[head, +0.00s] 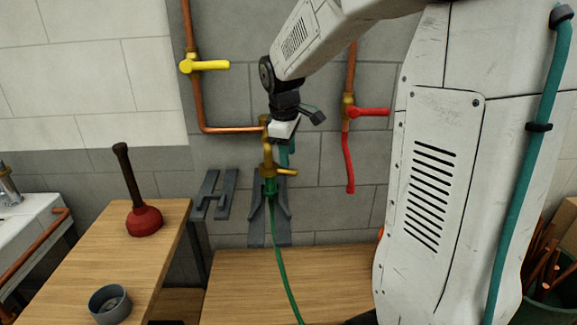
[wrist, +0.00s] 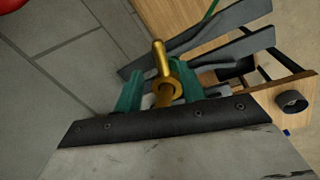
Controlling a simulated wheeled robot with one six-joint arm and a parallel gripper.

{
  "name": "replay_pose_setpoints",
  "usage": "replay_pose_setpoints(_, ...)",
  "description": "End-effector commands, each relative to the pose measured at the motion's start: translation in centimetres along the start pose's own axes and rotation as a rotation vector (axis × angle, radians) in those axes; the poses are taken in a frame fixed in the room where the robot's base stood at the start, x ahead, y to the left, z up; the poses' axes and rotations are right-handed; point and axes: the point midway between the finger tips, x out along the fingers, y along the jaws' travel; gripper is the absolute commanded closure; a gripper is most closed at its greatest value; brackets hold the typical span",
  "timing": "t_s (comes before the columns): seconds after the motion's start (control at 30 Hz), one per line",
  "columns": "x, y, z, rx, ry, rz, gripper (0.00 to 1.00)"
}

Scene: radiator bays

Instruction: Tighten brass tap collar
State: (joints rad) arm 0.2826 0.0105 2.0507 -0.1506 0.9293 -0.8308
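The brass tap (head: 267,155) stands at the end of a copper pipe on the grey wall, with a short lever (head: 288,172) to its right. A green hose fitting sits just under it. My gripper (head: 285,152) is beside the tap's upper part and partly hides it. In the wrist view, the tap's round brass collar (wrist: 170,91) and lever lie between the two teal fingers of my gripper (wrist: 162,88). The fingers stand wide apart, with a gap visible at the left finger. Whether the right finger touches the brass is unclear.
A yellow-handled valve (head: 205,65) is up left and a red-handled valve (head: 368,111) is to the right. Grey wall brackets (head: 213,195) are below left. A plunger (head: 144,220) and a dark cup (head: 110,303) stand on the left bench. The bench (head: 250,285) below the tap looks mostly clear.

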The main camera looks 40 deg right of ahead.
Motion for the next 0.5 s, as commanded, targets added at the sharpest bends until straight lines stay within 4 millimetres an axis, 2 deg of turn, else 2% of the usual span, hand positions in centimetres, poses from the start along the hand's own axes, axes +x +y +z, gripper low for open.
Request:
replay_pose_setpoints(0.1, 2.1, -0.1, 0.1, 0.000, -0.003, -0.004, 0.60)
replay_pose_setpoints(0.23, 3.8, -0.1, 0.0, 0.001, -0.002, -0.003, 0.60)
replay_pose_setpoints(0.5, 4.8, -0.1, 0.0, 0.002, 0.000, 0.000, 0.60)
